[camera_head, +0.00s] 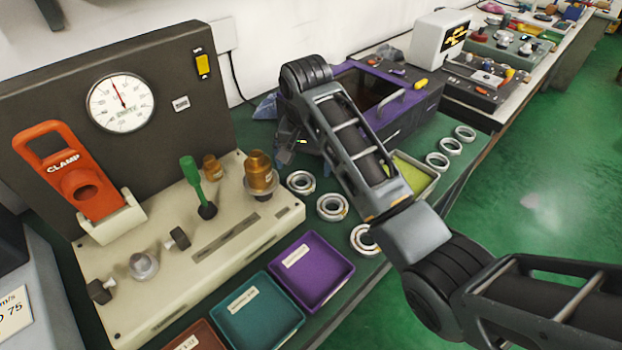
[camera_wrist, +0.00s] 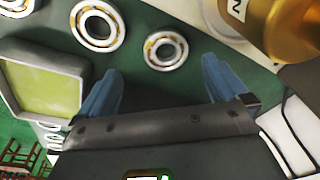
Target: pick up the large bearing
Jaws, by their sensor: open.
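Three bearings with gold cages lie flat on the green bench top: one near the brass fitting (camera_head: 301,173), a middle one (camera_head: 332,217) and a front one (camera_head: 354,240), partly hidden by my arm. In the wrist view the middle bearing (camera_wrist: 78,24) looks larger than the bearing near the fitting (camera_wrist: 150,50). The front one (camera_wrist: 14,12) is cut off at the top left, so I cannot tell which is largest. My gripper (camera_wrist: 163,88) is open and empty, with both bearings beyond its blue fingertips. In the head view my gripper (camera_head: 288,143) is small and dark.
Several plain rings (camera_head: 437,169) lie farther right. A green tray (camera_head: 428,176) is partly behind my arm. The purple-fronted box (camera_head: 408,122) stands behind. The clamp fixture (camera_head: 180,290) is left; purple (camera_head: 340,283) and teal (camera_head: 262,325) trays are in front. A gold cylinder (camera_wrist: 290,25) is close at right.

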